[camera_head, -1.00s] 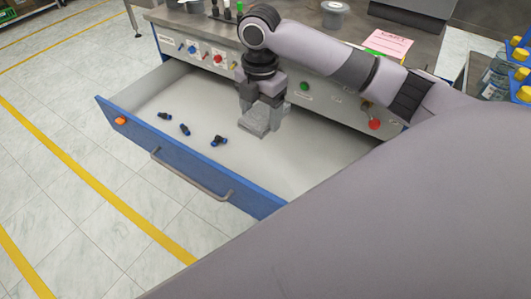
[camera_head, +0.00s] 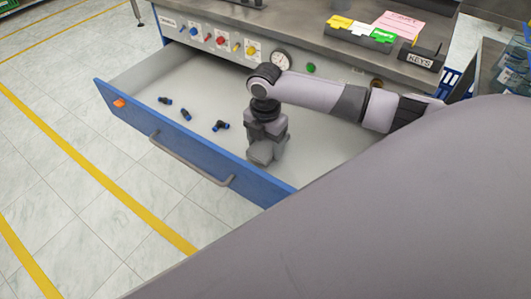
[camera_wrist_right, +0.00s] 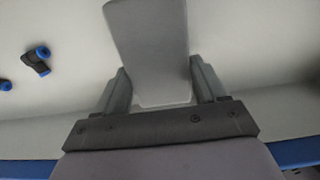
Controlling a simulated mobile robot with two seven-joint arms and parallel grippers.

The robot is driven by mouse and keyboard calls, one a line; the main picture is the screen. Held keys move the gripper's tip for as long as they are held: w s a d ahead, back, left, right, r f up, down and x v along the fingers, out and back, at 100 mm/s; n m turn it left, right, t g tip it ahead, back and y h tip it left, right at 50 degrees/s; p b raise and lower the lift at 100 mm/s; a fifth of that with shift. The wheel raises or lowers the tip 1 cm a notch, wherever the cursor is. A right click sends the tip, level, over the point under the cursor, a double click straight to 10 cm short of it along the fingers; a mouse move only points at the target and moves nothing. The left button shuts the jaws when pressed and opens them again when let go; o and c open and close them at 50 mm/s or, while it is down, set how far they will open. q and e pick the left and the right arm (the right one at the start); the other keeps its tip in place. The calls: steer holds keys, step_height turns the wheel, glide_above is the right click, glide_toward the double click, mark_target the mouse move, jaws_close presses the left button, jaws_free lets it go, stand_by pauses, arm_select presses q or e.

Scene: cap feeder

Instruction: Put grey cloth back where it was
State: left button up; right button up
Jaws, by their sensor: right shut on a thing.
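The grey cloth (camera_head: 261,157) is a folded, flat grey piece in the open drawer, under my right gripper (camera_head: 266,143). In the right wrist view the cloth (camera_wrist_right: 150,45) sticks out from between the two fingers of the right gripper (camera_wrist_right: 162,88), which is shut on it. The gripper points down inside the drawer, near its front wall. I cannot tell whether the cloth touches the drawer floor. My left gripper is not in view.
The blue-fronted drawer (camera_head: 190,142) is pulled out from a workbench (camera_head: 300,22). Several small blue and black fittings (camera_head: 186,114) lie left of the gripper. A gauge (camera_head: 281,61) and coloured knobs line the bench front. A keys box (camera_head: 418,58) and colour cards stand on top.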

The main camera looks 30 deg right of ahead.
mark_target(266, 145)
steer(key=shift+f+b, duration=0.45)
steer(key=shift+f, duration=1.55)
steer(key=shift+f, duration=0.15)
steer(key=o, duration=0.9)
steer(key=shift+o, duration=0.2)
steer(key=shift+r, duration=0.45)
step_height(266, 145, up, 12)
steer(key=p, duration=0.3)
steer(key=shift+f, duration=0.25)
